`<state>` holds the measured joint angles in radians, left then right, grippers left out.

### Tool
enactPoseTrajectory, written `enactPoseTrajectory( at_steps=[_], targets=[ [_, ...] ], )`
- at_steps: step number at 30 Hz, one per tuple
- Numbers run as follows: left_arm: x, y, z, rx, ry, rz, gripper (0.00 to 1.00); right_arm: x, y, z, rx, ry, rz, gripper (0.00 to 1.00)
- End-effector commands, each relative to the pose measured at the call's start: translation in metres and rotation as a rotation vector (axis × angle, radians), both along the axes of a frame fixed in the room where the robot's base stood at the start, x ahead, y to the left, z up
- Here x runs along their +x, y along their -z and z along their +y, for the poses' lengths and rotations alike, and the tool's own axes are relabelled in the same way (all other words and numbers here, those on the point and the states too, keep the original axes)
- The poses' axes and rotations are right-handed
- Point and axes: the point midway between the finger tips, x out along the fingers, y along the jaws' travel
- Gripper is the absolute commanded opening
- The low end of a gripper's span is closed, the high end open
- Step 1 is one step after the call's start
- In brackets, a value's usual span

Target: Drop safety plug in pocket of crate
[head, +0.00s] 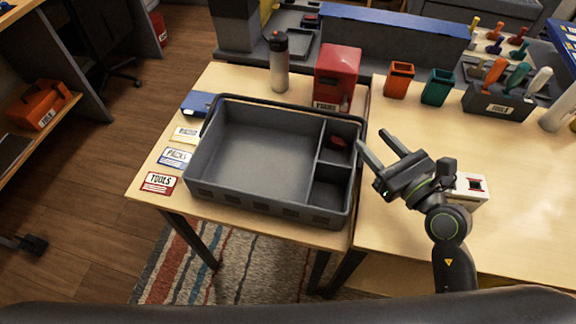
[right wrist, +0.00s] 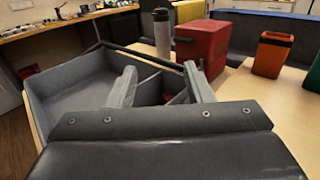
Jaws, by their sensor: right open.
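The grey crate (head: 262,206) stands on the wooden table, with one large empty compartment and two small pockets on its right side. A small dark red piece, which looks like the safety plug (head: 338,143), lies in the far right pocket; it also shows partly between my fingers in the right wrist view (right wrist: 180,97). The near right pocket (head: 330,187) looks empty. My right gripper (head: 381,147) is open and empty, just right of the crate's right wall, with its fingers pointing toward the far pocket. My left gripper is not in view.
A red box (head: 337,76) and a grey bottle (head: 279,65) stand behind the crate. Orange (head: 399,80) and green (head: 437,87) cups and a tool holder (head: 497,101) are at the back right. A white box (head: 470,188) sits beside my right wrist. Label cards lie left of the crate.

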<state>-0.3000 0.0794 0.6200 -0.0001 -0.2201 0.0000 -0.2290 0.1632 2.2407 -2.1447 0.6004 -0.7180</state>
Motion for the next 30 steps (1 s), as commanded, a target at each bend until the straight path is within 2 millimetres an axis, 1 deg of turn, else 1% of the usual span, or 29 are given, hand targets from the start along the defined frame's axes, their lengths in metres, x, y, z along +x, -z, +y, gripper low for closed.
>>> enactPoseTrajectory(
  at_steps=[1,6,9,12,19,30],
  targets=[
    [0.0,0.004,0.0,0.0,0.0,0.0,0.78,-0.011,0.003,-0.006,-0.005,0.0,0.002,0.47],
    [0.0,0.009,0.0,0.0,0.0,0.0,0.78,-0.042,0.003,-0.022,-0.006,-0.001,0.003,0.47],
    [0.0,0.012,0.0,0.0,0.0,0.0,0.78,-0.057,0.002,-0.029,-0.004,-0.002,0.004,0.47],
    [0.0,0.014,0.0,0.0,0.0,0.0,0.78,-0.067,0.002,-0.035,-0.004,-0.001,0.001,0.47],
    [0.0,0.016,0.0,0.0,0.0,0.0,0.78,-0.08,0.0,-0.042,-0.001,-0.001,0.0,0.47],
    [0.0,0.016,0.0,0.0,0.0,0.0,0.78,-0.081,-0.001,-0.042,0.0,0.0,-0.001,0.47]
  ],
)
